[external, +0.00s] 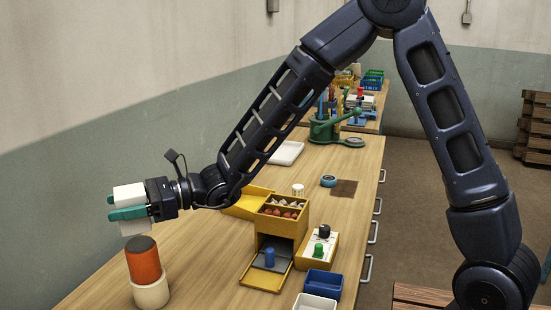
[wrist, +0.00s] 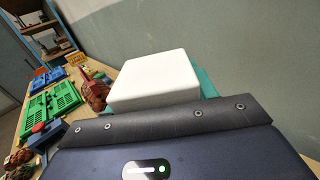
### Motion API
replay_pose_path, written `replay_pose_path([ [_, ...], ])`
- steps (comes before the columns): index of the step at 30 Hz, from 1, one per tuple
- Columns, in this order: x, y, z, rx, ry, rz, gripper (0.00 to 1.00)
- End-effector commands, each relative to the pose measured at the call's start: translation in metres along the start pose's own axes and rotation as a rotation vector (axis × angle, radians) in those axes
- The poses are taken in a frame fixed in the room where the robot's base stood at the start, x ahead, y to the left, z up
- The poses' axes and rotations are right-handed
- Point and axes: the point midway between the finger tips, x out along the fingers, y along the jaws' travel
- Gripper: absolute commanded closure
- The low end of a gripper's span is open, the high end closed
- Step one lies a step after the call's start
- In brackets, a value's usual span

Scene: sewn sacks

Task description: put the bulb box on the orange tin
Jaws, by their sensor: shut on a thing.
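The bulb box is a plain white block (external: 129,193), held level in my gripper (external: 124,211). One teal finger crosses the near side of the box, and the tip of the other shows beyond it. The box also fills the middle of the wrist view (wrist: 155,80), with teal showing at its right. The orange tin (external: 144,262) is an upright cylinder with a dark top, standing on a white round base (external: 151,292). The wrist view does not show the tin.
A yellow box with drawers (external: 282,225) stands right of the tin, with a blue bin (external: 323,284) nearby. A white tray (external: 287,152) and green fixture (external: 325,130) are farther back. The wall runs along the left; the table between tin and yellow box is clear.

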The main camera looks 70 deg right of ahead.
Motion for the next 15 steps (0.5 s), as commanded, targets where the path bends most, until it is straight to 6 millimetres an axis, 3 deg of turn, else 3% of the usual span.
replay_pose_path([
  [10, 0.0, 0.0, -0.034, 0.003, 0.001, 0.0, 0.68],
  [15, 0.0, 0.0, -0.039, 0.001, -0.001, 0.0, 0.68],
])
